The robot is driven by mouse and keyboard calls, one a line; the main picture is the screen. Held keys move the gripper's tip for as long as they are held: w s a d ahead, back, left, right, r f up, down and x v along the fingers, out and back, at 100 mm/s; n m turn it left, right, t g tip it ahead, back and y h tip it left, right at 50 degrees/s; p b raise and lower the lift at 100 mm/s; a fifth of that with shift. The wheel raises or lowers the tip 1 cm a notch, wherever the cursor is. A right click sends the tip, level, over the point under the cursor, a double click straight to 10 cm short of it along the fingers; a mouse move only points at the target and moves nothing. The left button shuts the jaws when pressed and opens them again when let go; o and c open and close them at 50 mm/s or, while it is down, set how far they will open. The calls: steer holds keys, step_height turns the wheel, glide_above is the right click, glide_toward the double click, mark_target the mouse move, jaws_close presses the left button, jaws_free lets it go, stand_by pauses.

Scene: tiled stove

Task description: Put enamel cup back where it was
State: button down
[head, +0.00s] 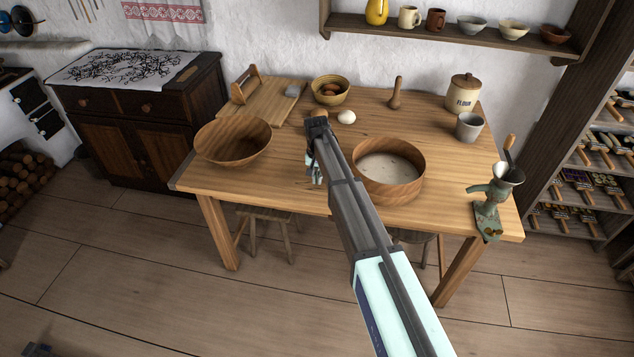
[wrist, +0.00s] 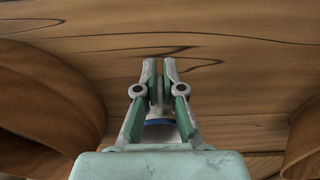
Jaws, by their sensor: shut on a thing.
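My gripper (wrist: 158,68) is shut, its two fingertips close together on a thin pale edge in the wrist view. Below that edge, between the fingers, shows a white piece with a blue rim, which looks like part of the enamel cup (wrist: 159,122). Most of the cup is hidden by the fingers and the gripper body. In the head view my gripper (head: 315,172) points down over the table (head: 270,180), between the large wooden bowl and the round sieve. The cup cannot be made out clearly there, and I cannot tell whether it touches the table.
The wooden bowl (head: 233,141) is left of my gripper and the sieve (head: 415,175) close on the right. Behind stand an egg (head: 346,117), a bowl of eggs (head: 345,96), a flour jar (head: 463,95) and a grey cup (head: 468,127). A grinder (head: 488,205) is at the right edge.

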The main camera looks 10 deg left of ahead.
mark_target(317, 190)
steer(key=shift+f+p, duration=0.3)
steer(key=shift+f, duration=1.15)
steer(key=shift+f, duration=0.15)
steer(key=c, duration=1.3)
jaws_free()
step_height(317, 190, up, 12)
steer(key=b, duration=0.4)
steer(key=shift+r, duration=0.2)
